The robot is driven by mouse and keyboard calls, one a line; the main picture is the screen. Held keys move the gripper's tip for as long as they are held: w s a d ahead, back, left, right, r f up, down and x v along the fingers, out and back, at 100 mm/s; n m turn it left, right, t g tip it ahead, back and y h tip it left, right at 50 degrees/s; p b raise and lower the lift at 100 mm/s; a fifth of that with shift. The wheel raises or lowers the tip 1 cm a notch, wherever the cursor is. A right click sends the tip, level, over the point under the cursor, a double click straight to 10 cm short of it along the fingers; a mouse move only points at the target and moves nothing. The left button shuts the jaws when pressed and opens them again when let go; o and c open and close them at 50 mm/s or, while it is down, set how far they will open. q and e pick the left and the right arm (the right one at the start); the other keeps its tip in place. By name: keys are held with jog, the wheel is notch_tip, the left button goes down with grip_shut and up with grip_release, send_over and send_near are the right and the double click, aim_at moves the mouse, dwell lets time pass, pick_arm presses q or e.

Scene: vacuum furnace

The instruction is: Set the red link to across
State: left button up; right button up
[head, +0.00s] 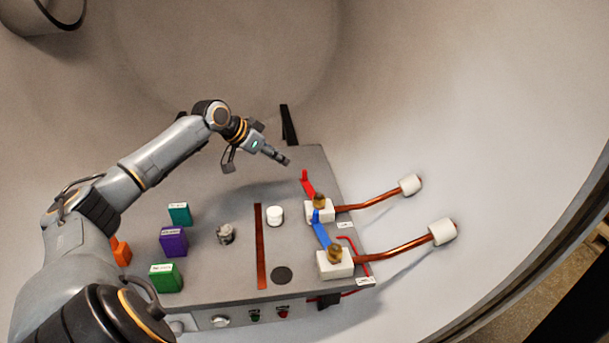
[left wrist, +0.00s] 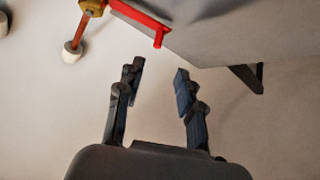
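The red link (head: 308,184) is a flat red bar with an upright peg at its far end. It runs from a brass nut on the far white block (head: 313,216) away toward the back of the grey table. In the left wrist view the red link (left wrist: 140,14) and its peg show at the top, ahead of the fingers. My left gripper (head: 284,160) is above the table's back part, up and left of the red peg and apart from it. Its two fingers (left wrist: 158,82) stand apart with nothing between them. My right gripper is not in view.
A blue link (head: 321,234) sits on the near white block (head: 334,266). Two copper rods with white ends reach right. Teal (head: 180,214), purple (head: 173,241) and green (head: 165,278) blocks stand left. A white cylinder (head: 275,215) is mid-table. The curved chamber wall surrounds the table.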

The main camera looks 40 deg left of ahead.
aim_at(303, 170)
pick_arm(q)
jog(key=p+x, duration=0.2)
jog(key=x, duration=0.9)
jog(key=shift+w+d, duration=0.2)
jog(key=shift+w, duration=0.05)
jog(key=shift+x, duration=0.85)
jog(key=shift+s, duration=0.1)
grip_shut()
